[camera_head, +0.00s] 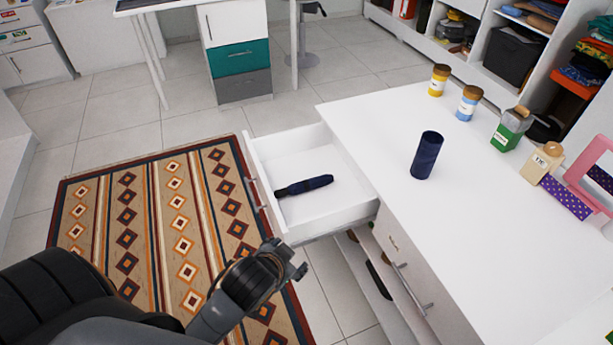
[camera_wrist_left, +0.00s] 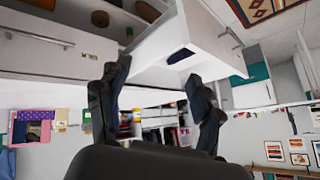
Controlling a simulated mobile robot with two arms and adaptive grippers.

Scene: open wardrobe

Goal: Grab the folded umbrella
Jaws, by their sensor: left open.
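The folded umbrella (camera_head: 305,186) is dark navy, with a narrower end to the left. It lies flat on the floor of the open white drawer (camera_head: 353,214). My left gripper (camera_head: 293,266) is in front of and below the drawer in the head view, apart from the umbrella. In the left wrist view my left gripper (camera_wrist_left: 157,100) shows two spread dark fingers with nothing between them. A dark blue patch (camera_wrist_left: 181,55) shows by the drawer there; I cannot tell whether it is the umbrella. My right gripper is not in view.
A dark blue cylinder (camera_head: 426,155) stands on the white counter (camera_head: 480,235). Several jars and boxes, including a green one (camera_head: 507,134), line its far right side. The drawer front with its handle (camera_head: 252,194) juts over the patterned rug (camera_head: 150,230). Lower drawers below are partly open.

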